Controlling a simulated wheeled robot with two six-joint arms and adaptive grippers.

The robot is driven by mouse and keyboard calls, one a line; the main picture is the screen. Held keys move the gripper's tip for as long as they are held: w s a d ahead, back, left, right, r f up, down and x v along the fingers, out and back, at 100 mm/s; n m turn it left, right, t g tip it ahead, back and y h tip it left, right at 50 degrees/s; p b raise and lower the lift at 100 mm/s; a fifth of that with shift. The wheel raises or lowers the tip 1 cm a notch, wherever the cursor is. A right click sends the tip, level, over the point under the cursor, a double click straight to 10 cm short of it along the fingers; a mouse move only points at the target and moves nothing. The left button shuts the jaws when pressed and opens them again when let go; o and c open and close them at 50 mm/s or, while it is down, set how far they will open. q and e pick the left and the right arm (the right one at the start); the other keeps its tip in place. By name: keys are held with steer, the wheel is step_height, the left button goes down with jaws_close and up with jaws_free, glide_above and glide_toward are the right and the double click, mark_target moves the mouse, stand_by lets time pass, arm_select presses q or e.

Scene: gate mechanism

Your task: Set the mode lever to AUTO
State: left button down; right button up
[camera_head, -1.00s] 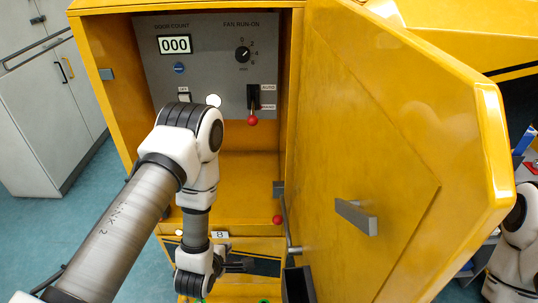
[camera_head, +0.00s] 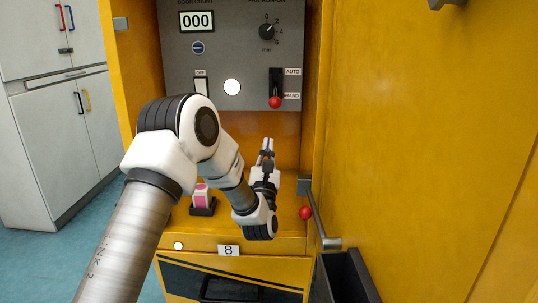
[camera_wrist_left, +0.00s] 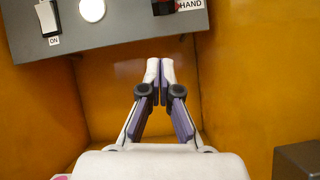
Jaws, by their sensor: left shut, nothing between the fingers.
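The mode lever (camera_head: 275,101) is a black lever with a red ball knob on the grey panel. Its knob is down, beside the HAND label (camera_head: 292,96); the AUTO label (camera_head: 293,71) is above. In the left wrist view, only the lower part of the lever's dark mount (camera_wrist_left: 163,8) shows at the top edge, next to HAND. My left gripper (camera_head: 267,143) is inside the yellow cabinet, below the lever and apart from it, fingers pointing up in the head view. Its fingertips (camera_wrist_left: 153,70) are together and empty. My right gripper is out of view.
The grey panel (camera_head: 231,58) also carries a white rocker switch (camera_head: 201,87), a round white button (camera_head: 232,87) and a dial (camera_head: 266,32). A pink-and-white object (camera_head: 202,198) stands on the cabinet floor. The open yellow door (camera_head: 430,150) bounds the right side.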

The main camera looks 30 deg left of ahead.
mark_target(275, 96)
arm_select(q)
steer(key=w+a+r, duration=0.1)
steer(key=w+r, duration=0.3)
steer(key=r, duration=0.2)
steer(key=shift+r, duration=0.4)
steer(key=shift+a+p, duration=0.1)
steer(key=shift+p, duration=0.2)
steer(key=shift+r, duration=0.1)
